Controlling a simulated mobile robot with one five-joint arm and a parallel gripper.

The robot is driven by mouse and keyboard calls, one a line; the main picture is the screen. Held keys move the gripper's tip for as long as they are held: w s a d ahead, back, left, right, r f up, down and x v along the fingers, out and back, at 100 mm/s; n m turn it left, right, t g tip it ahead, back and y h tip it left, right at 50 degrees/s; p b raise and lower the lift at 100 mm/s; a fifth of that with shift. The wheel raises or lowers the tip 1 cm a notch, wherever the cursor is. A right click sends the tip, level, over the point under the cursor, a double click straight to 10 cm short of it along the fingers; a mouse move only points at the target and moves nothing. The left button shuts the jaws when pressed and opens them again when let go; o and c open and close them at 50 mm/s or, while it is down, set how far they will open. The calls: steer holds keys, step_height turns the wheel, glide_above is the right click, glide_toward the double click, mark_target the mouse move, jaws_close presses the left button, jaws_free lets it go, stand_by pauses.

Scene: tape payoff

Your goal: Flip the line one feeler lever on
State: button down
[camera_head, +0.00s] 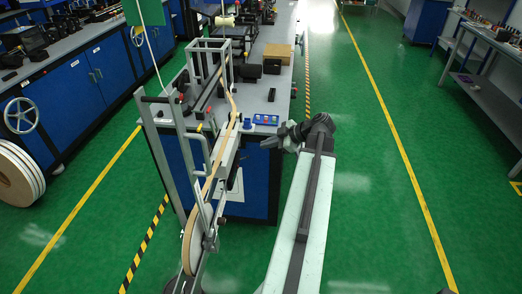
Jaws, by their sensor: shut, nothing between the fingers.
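My gripper (268,143) is at the end of my dark arm, in front of the near end of the grey workbench (262,92). It points left and is shut with nothing in it. To its left stands the grey metal tape payoff frame (196,140), with a tan tape strip (233,105) running along it from a reel (190,240) low at the front.
A blue control box (265,119) with coloured buttons sits on the bench edge just beyond my gripper. A cardboard box (278,50) and dark parts lie further back. Blue cabinets (75,90) and large reels (18,175) stand left. The green floor (365,170) on the right is clear.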

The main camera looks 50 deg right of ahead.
steer(key=w+f+b, duration=0.7)
steer(key=f, duration=0.1)
steer(key=shift+a+f+b, duration=0.3)
steer(key=shift+f+b, duration=0.05)
